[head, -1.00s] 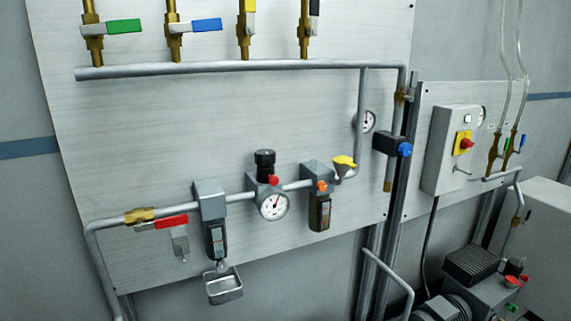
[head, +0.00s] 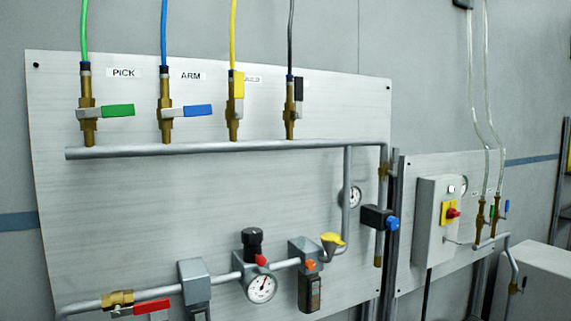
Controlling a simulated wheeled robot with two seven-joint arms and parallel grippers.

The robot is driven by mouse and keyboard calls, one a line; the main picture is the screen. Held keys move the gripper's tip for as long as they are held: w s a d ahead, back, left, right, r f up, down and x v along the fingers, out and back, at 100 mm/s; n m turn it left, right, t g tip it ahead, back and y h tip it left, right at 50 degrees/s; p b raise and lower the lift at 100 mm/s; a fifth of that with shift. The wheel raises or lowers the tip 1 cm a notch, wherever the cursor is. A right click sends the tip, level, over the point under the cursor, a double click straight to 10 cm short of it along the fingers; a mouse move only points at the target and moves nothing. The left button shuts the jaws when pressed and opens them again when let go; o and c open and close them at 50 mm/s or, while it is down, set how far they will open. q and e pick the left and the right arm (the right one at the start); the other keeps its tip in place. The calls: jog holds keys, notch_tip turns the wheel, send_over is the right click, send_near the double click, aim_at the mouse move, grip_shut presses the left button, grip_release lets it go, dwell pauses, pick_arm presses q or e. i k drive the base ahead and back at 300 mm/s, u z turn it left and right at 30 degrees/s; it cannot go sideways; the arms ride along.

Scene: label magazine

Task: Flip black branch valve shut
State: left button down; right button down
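The black branch valve (head: 298,95) is the rightmost valve on the upper manifold pipe (head: 220,148). Its black handle stands upright, in line with its brass body and the black hose (head: 291,40) above it. The yellow-handled valve (head: 237,86) to its left is also upright. The blue-handled valve (head: 197,110) and the green-handled valve (head: 118,110) have their handles lying sideways to the right, across their pipes. Neither of my grippers is in view.
A grey control box (head: 430,220) with a red knob is on the right panel. The space before the upper valves looks clear.

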aim_at(299, 81)
jog(key=k, duration=0.65)
jog(key=z, duration=0.45)
jog(key=i, duration=1.3)
jog(key=u, duration=0.7)
